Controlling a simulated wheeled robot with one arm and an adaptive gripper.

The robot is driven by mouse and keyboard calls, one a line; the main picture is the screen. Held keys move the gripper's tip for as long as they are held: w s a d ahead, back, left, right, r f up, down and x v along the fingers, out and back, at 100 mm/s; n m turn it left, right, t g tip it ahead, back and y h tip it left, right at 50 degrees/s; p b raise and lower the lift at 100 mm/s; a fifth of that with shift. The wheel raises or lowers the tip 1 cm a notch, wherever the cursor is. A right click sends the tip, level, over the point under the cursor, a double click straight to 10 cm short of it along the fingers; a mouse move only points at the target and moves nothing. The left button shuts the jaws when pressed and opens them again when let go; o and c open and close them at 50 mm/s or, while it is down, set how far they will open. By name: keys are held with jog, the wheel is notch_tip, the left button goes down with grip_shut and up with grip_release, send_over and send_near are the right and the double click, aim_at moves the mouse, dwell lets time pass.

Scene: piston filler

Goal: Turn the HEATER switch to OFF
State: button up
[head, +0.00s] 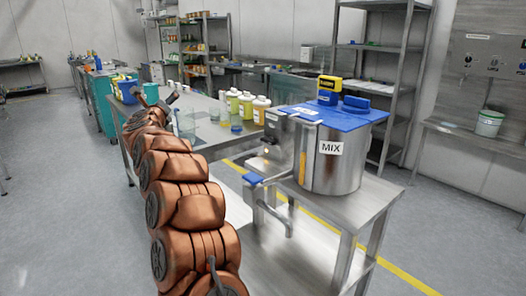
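A steel piston filler tank (336,170) with a blue lid (335,114) and a "MIX" label stands on a steel table. A control box (278,140) is fixed to its left side, with a small lit amber spot on its front. Any HEATER label or switch position is too small to read. My copper-coloured arm reaches forward left of the filler. My gripper (172,92) is at the far end of the arm, over the long bench, well apart from the control box. Its fingers are small and partly hidden, so I cannot tell whether it is open.
A blue-handled valve (254,178) sticks out below the control box. Several bottles (246,107) and clear beakers (186,124) stand on the long steel bench (212,134) behind. Floor is clear at left and front right.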

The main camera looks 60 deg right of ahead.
jog(key=s+d+f+m+g+h+b, duration=0.35)
jog(key=s+d+f+m+g, duration=0.55)
jog(key=d, duration=0.4)
jog(key=m+g+b, duration=0.2)
jog(key=m+g, duration=0.6)
jog(key=m, duration=0.2)
send_near(266, 140)
jog(key=d, duration=0.2)
jog(key=shift+s+p+x, duration=0.1)
jog(key=shift+p+x, duration=0.05)
jog(key=shift+x, duration=1.85)
jog(key=shift+s+p+x, duration=0.15)
jog(key=shift+x, duration=1.85)
jog(key=shift+a+f, duration=0.1)
jog(key=c, duration=1.2)
